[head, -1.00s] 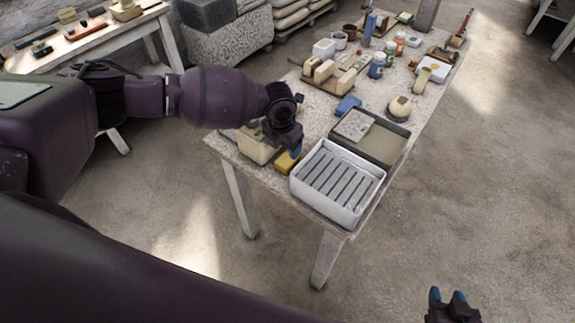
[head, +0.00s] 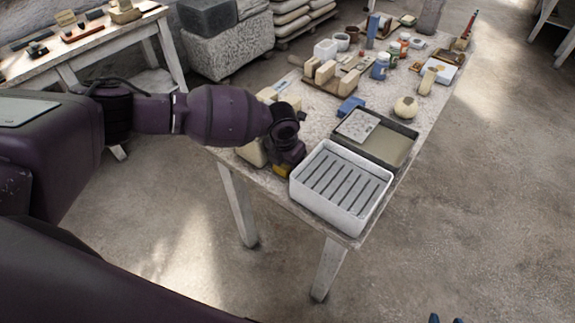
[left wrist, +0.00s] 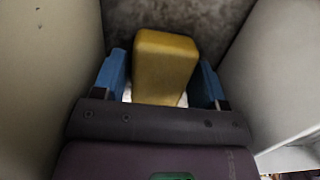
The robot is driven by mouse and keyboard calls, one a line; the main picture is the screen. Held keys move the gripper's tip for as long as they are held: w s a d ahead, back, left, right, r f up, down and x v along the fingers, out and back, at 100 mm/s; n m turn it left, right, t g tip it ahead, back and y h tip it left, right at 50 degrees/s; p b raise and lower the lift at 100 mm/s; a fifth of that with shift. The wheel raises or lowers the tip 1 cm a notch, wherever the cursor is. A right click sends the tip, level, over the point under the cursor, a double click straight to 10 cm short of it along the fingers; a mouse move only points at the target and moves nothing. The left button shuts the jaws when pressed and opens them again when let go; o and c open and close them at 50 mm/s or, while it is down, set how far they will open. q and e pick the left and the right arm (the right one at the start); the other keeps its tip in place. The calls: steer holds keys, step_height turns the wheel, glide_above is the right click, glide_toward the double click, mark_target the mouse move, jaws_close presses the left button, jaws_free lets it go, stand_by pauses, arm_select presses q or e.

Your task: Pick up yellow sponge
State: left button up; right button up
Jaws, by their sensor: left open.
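The yellow sponge (left wrist: 165,65) stands out between the two blue fingers of my left gripper (left wrist: 160,80) in the left wrist view. The fingers are open, one on each side of it; a firm hold is not visible. In the head view my left gripper (head: 288,163) points down at the near left end of the table, and only a small yellow part of the sponge (head: 281,170) shows below it. The tips of my right gripper (head: 446,320) show at the bottom edge, apart and empty, away from the table.
A white slatted tub (head: 345,222) stands right of the sponge, and a cream block (head: 252,153) stands to its left, leaving a narrow gap. Behind are a dark tray (head: 400,150), a blue sponge (head: 350,104) and a round plaster piece (head: 405,107). Bottles and tools crowd the table's far half.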

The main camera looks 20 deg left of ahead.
arm_select(q)
steer(key=shift+r, duration=0.15)
steer(key=shift+c, duration=0.5)
arm_select(e)
steer(key=shift+w+r, duration=0.1)
steer(key=shift+r, duration=0.1)
arm_select(q)
steer(key=c, duration=0.5)
steer(key=shift+c, duration=0.4)
step_height(320, 180, up, 20)
steer(key=p, duration=0.1)
arm_select(e)
steer(key=shift+w+a+r+t, duration=0.1)
steer(key=shift+w+r, duration=0.15)
steer(key=shift+r, duration=0.2)
steer(key=shift+w+r+t, duration=0.1)
steer(key=shift+w+r, duration=0.1)
steer(key=shift+r, duration=0.2)
steer(key=shift+w+a+r+t, duration=0.1)
steer(key=shift+w+r, duration=0.15)
steer(key=shift+r, duration=0.2)
